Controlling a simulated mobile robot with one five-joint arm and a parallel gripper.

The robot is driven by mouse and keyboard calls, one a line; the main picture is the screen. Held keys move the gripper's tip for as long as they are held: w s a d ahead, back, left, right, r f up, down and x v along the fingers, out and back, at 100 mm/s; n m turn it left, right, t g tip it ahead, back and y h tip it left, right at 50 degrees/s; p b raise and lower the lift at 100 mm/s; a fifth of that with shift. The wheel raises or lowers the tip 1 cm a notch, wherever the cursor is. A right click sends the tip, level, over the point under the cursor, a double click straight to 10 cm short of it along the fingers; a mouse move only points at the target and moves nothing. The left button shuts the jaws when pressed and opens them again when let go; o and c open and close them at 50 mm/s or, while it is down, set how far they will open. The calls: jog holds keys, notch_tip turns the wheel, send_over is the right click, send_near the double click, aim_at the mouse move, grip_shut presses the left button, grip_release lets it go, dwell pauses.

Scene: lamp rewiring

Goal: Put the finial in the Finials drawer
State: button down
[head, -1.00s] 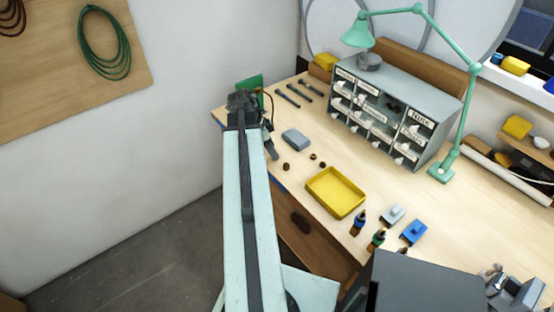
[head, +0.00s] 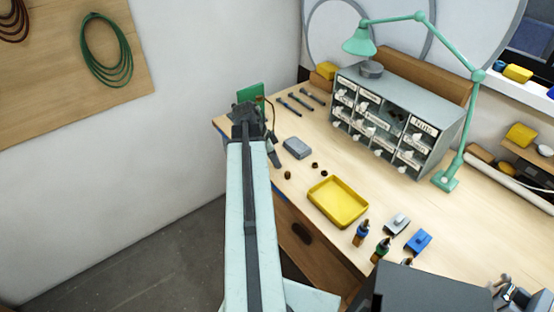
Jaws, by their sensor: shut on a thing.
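My gripper (head: 273,154) shows just past the dark wrist, low over the left end of the bench. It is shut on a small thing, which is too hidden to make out. Three small brown round pieces lie on the bench to its right: one (head: 288,175) near the front edge and two (head: 315,165) (head: 323,173) closer to the yellow tray. I cannot tell whether any is a finial. The grey drawer cabinet (head: 445,113) stands at the back, well right of my gripper. Its drawers have white labels and pale pulls; I cannot pick out the Finials label.
A yellow tray (head: 359,212) lies in front of the cabinet. A grey box (head: 297,148) and several dark rods (head: 300,105) lie near my gripper. A green lamp (head: 446,180) stands right of the cabinet. Small bottles (head: 361,233) stand at the front. Bench between tray and cabinet is clear.

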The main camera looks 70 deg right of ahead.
notch_tip(320, 180, up, 10)
jog(key=p, duration=0.9)
jog(key=shift+f, duration=0.15)
